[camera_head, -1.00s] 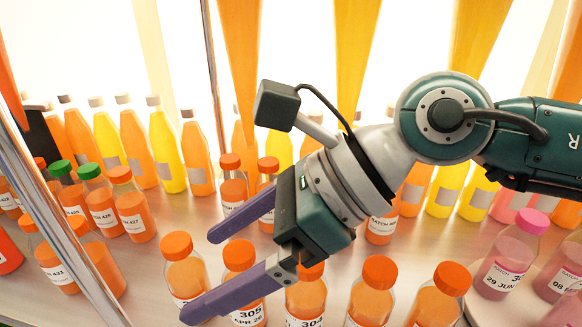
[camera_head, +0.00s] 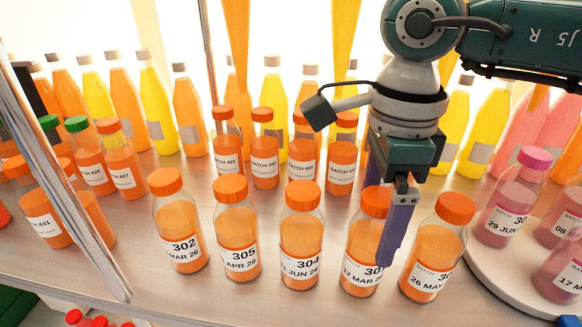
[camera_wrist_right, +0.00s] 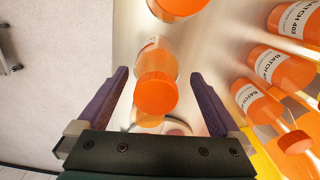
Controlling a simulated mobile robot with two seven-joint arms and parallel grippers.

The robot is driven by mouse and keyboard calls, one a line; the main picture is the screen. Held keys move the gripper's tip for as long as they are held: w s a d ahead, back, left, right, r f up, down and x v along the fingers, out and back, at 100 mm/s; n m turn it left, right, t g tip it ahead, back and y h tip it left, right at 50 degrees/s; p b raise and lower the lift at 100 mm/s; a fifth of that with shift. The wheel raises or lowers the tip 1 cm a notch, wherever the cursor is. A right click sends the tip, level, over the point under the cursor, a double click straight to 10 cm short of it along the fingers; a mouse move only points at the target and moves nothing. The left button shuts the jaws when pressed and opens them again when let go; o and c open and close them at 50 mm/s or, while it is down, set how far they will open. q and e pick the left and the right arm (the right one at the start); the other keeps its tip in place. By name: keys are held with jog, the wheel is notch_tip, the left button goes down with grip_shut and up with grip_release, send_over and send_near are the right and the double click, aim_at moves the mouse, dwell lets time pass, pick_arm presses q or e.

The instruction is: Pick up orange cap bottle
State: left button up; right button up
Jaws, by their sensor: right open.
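Several orange-cap bottles of orange juice stand in a front row: batch 302 (camera_head: 181,232), 305 (camera_head: 238,250), 304 (camera_head: 300,245), one with a partly covered label (camera_head: 361,245), and one marked 26 MAY (camera_head: 428,268). My right gripper (camera_head: 386,215) is open at the right end of this row, its near finger overlapping the partly covered bottle. In the right wrist view an orange cap (camera_wrist_right: 155,93) shows between the open fingers of my right gripper (camera_wrist_right: 162,78); I cannot tell which bottle it is or whether the fingers surround it. My left gripper is not in view.
Behind stand more orange-cap bottles (camera_head: 265,160) and tall grey-capped bottles (camera_head: 157,115). A white round tray (camera_head: 492,270) with pink bottles (camera_head: 509,205) is at right. A metal post (camera_head: 62,165) rises at left. The shelf's front strip (camera_head: 190,295) is clear.

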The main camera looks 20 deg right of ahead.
notch_tip(320, 180, down, 4)
jog(key=shift+s+a+f+b, duration=0.1)
jog(key=shift+s+a+b, duration=0.05)
jog(key=shift+b, duration=0.9)
jog(key=shift+c, duration=0.4)
grip_shut()
notch_tip(320, 180, up, 14)
jog(key=p, duration=0.9)
jog(key=shift+p, duration=0.35)
jog(key=shift+r, duration=0.2)
